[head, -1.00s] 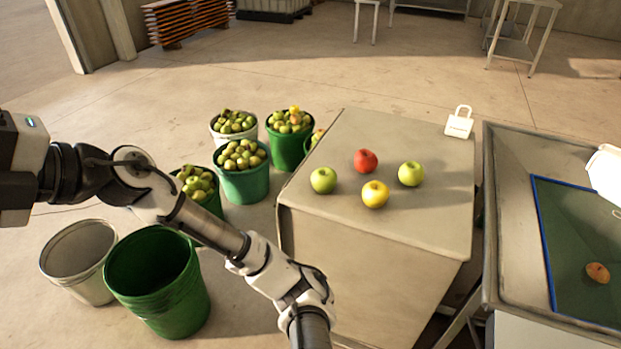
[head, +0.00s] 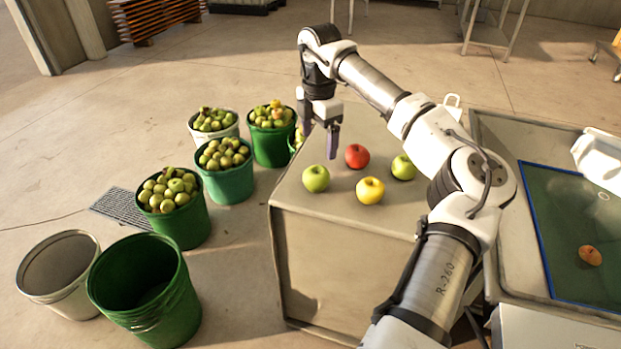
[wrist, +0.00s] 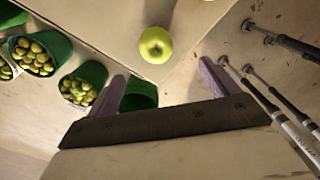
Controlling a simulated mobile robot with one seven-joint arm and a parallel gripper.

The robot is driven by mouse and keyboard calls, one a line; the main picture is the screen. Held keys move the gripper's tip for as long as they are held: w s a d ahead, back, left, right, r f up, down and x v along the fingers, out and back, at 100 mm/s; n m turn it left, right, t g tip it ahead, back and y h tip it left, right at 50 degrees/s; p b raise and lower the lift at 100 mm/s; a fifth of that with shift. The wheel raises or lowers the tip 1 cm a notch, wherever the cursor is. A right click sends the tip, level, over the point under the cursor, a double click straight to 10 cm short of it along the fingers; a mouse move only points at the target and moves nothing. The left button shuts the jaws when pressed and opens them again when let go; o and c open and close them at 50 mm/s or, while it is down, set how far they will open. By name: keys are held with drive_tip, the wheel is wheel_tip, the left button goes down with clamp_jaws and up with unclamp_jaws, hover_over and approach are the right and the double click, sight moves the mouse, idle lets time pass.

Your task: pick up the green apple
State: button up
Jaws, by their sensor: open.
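A green apple (head: 316,178) sits at the left edge of the grey table top (head: 340,225). In the wrist view the green apple (wrist: 155,45) lies just ahead of the space between my finger tips, apart from them. My gripper (head: 320,142) points down above the table's left side, a little behind and above the apple in the head view. In the wrist view my gripper (wrist: 162,72) is open and empty. A red apple (head: 357,156), a yellow apple (head: 370,190) and a yellow-green apple (head: 403,167) stand close to its right.
Several buckets of apples, one a teal bucket (head: 228,185), stand on the floor left of the table. An empty green bucket (head: 150,290) and an empty pale bucket (head: 60,265) are nearer. A metal tray table (head: 510,150) with a green mat (head: 560,215) is at right.

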sight(316, 170)
wheel_tip(316, 170, down, 8)
drive_tip(key=shift+a+r+p, duration=0.1)
drive_tip(key=shift+a+p, duration=0.05)
drive_tip(key=shift+p, duration=0.45)
drive_tip(key=shift+w+a+f+p, duration=0.1)
drive_tip(key=shift+f+p, duration=0.2)
drive_tip(key=shift+f, duration=0.6)
drive_tip(key=shift+w+d+f+p, duration=0.1)
drive_tip(key=shift+f+p, duration=0.15)
drive_tip(key=shift+f, duration=0.6)
drive_tip(key=shift+w+a+f+p, duration=0.1)
drive_tip(key=shift+f+p, duration=0.2)
drive_tip(key=shift+f, duration=0.6)
drive_tip(key=c, duration=1.2)
